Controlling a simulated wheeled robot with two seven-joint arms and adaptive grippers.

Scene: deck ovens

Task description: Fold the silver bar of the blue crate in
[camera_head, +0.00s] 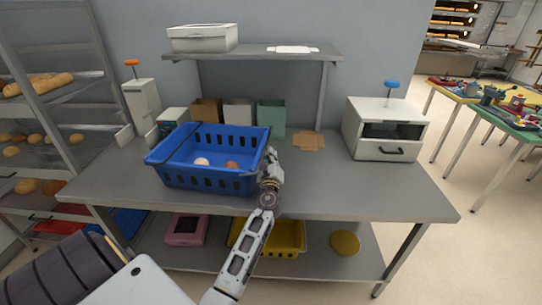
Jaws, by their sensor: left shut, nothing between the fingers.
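The blue crate (208,183) stands on the grey worktable, left of the middle. It is open at the top, and a pale round bun (202,162) and a brown one (232,165) lie inside. My left gripper (271,158) is at the crate's right end, close against its outer side, shut and empty. I cannot tell whether it touches the crate. The silver bar cannot be made out; my gripper covers part of the crate's right end. My right gripper is out of view.
A white box with a drawer (383,151) stands right on the worktable (330,190). Brown, white and green bins (271,117) stand behind the crate. A shelf (260,54) hangs above. The tabletop right of my gripper is mostly clear. A bread rack (45,110) stands left.

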